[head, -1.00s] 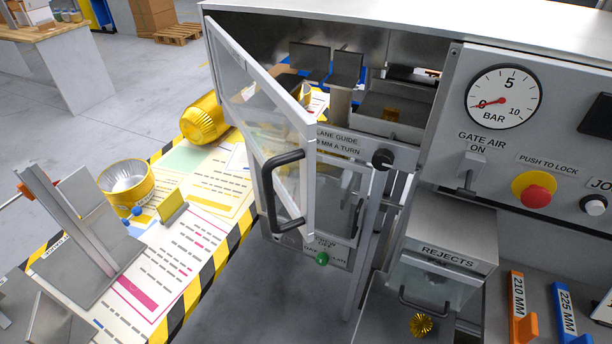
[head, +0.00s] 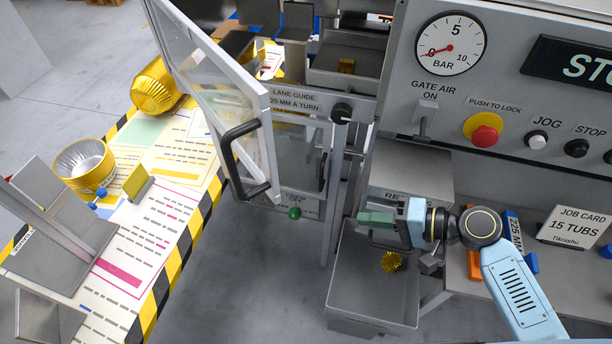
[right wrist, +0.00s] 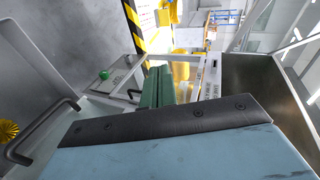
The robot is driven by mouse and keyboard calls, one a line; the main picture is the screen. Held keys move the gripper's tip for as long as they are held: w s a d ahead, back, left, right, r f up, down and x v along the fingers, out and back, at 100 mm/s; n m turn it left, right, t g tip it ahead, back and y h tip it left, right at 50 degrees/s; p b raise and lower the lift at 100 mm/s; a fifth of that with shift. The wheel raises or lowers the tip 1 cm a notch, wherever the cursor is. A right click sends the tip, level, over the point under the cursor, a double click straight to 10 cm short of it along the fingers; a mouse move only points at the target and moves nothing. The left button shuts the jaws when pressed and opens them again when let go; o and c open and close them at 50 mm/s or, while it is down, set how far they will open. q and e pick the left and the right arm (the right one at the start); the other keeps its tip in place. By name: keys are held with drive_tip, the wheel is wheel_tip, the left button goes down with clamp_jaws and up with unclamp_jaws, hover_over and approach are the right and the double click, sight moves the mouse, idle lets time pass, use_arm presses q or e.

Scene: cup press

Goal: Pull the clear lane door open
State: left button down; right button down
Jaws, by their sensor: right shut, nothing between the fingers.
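The clear lane door (head: 205,75) is a transparent panel in a grey frame with a black bar handle (head: 228,160). It stands swung out from the machine, at an angle over the floor gap beside the striped table. My right gripper (head: 362,219) is shut and empty, its green fingers pointing left in the head view. It is in front of the rejects box, to the right of the door handle and apart from it. The right wrist view shows the green fingers (right wrist: 155,88) together, with nothing between them. My left gripper is out of view.
Below my right gripper is an open grey tray (head: 345,290) with a small gold cup (head: 392,262). A green knob (head: 295,213) sits below the door opening. A black lane guide knob (head: 341,112) is at its upper right. A striped-edge table (head: 185,235) stands left.

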wheel_tip(320, 180, up, 14)
drive_tip(key=a+n+g+y, duration=0.1)
drive_tip(key=y, duration=0.4)
drive_tip(key=s+a+p, duration=0.1)
drive_tip(key=a+p, duration=0.3)
drive_tip(key=a, duration=0.9)
drive_tip(key=shift+r+g, duration=0.25)
drive_tip(key=shift+g, duration=0.05)
drive_tip(key=shift+s+a, duration=0.1)
drive_tip(key=shift+a, duration=0.05)
